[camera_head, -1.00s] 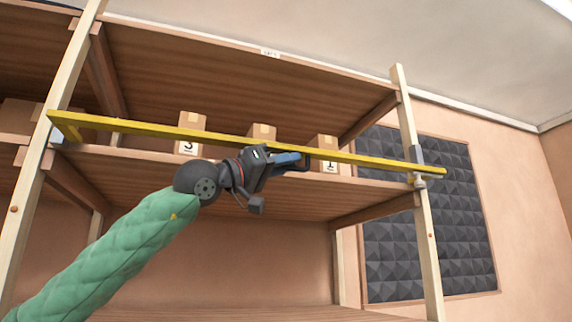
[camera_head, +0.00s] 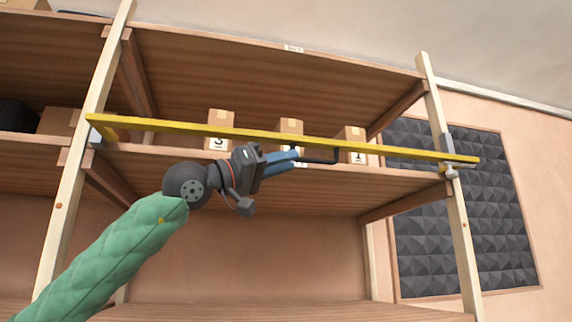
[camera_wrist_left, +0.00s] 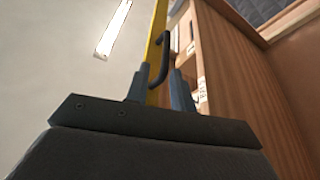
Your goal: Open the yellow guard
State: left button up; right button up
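The yellow guard (camera_head: 400,153) is a long bar across the front of the middle shelf. Its left end sits by the left post, and its right end lies at a grey metal latch (camera_head: 450,160) on the right post. A black handle (camera_head: 325,161) juts from the bar's middle; it also shows in the left wrist view (camera_wrist_left: 166,62). My left gripper (camera_head: 297,158) has its blue fingers apart, at the handle's left end. In the left wrist view the gripper (camera_wrist_left: 160,85) is open, with the handle appearing between or just beyond the fingertips; contact is unclear. My right gripper is out of view.
Several small numbered boxes, such as one marked 1 (camera_head: 357,158), stand on the shelf behind the bar. The right post (camera_head: 462,240) is beside a dark foam panel (camera_head: 490,225). The space in front of the lower bay looks clear.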

pick_arm(q)
jog(key=shift+s, duration=0.1)
jog(key=a+f, duration=0.2)
jog(key=a, duration=0.6)
jog(key=shift+s+a+f+b, duration=0.25)
jog(key=shift+a+f+b, duration=0.05)
dwell(0.6)
